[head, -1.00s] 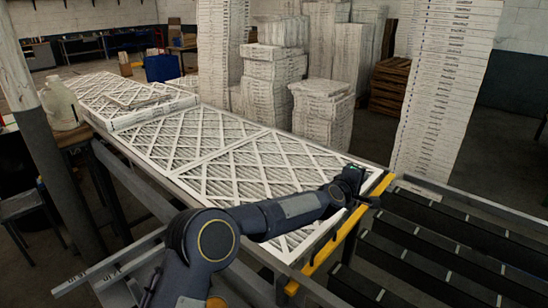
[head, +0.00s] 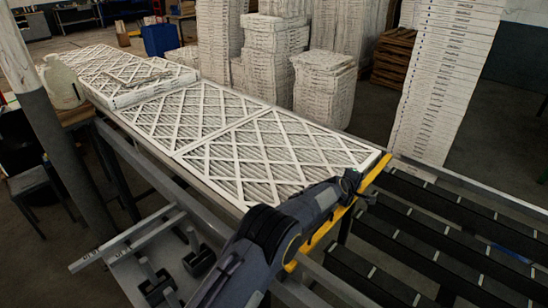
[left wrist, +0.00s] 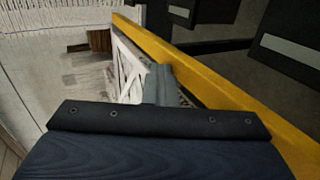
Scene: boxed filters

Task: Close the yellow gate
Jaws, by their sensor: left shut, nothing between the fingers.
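The yellow gate (head: 376,172) is a long yellow bar across the near right end of the filter table, beside the black rollers. It stands at the ends of the white filters (head: 285,150). My left gripper (head: 352,184) is at the bar's far half, close against it, shut and empty; my arm hides part of the bar. In the left wrist view the yellow gate (left wrist: 215,72) runs diagonally from upper left to lower right. The shut left gripper (left wrist: 160,84) lies beside it there; I cannot tell whether they touch. My right gripper is not in view.
Black rollers (head: 440,240) fill the right side. A tall stack of boxed filters (head: 450,80) stands behind them, with more stacks (head: 325,88) behind the table. A grey post (head: 45,130) and a jug (head: 62,82) are at the left.

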